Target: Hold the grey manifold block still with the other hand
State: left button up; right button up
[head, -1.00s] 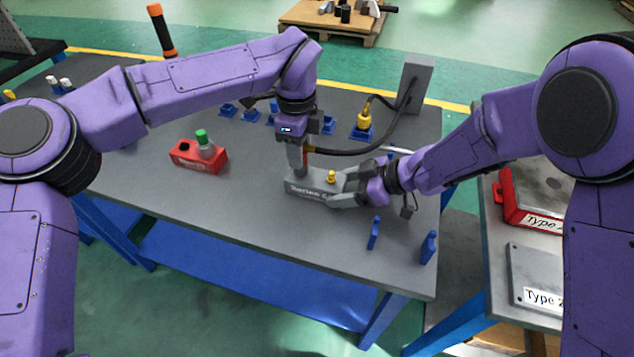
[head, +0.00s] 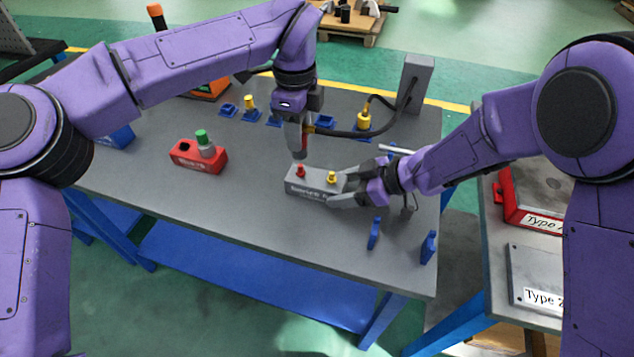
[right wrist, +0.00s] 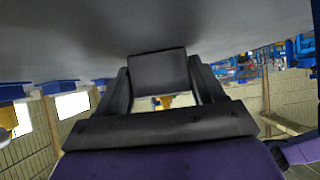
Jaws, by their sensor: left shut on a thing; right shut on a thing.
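The grey manifold block (head: 308,188) lies on the bench with a red fitting (head: 300,171) and a yellow fitting (head: 332,177) on top. My right gripper (head: 345,191) is shut on the block's right end. The right wrist view shows the block's grey end face (right wrist: 158,75) between the fingers. My left gripper (head: 299,148) points down above the red fitting, apart from the block. It is shut on a red hose coupling (head: 304,139), partly hidden by the fingers; a dark hose (head: 345,133) leads from it.
A grey post (head: 416,80) stands at the back right, beside a yellow coupling (head: 364,117) in a blue holder. A red block (head: 187,157) with a green-topped fitting sits left. Blue brackets (head: 374,233) stand at the front right. The bench's front middle is clear.

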jog(key=o, duration=1.3)
jog(key=shift+o, duration=0.2)
jog(key=shift+r, duration=0.1)
jog(key=v, duration=1.1)
jog(key=shift+d+r, duration=0.1)
jog(key=shift+d, duration=0.1)
pick_arm(q)
jog(key=shift+r, duration=0.1)
jog(key=shift+r+p, duration=0.25)
jog(key=shift+p, duration=0.05)
notch_tip(320, 180, up, 4)
jog(key=shift+f+p, duration=0.2)
jog(key=shift+p, duration=1.05)
jog(key=shift+f, duration=0.1)
pick_arm(e)
notch_tip(320, 180, up, 3)
jog(key=shift+s+d+r, duration=0.1)
jog(key=shift+s+d, duration=0.05)
jog(key=shift+d, duration=0.05)
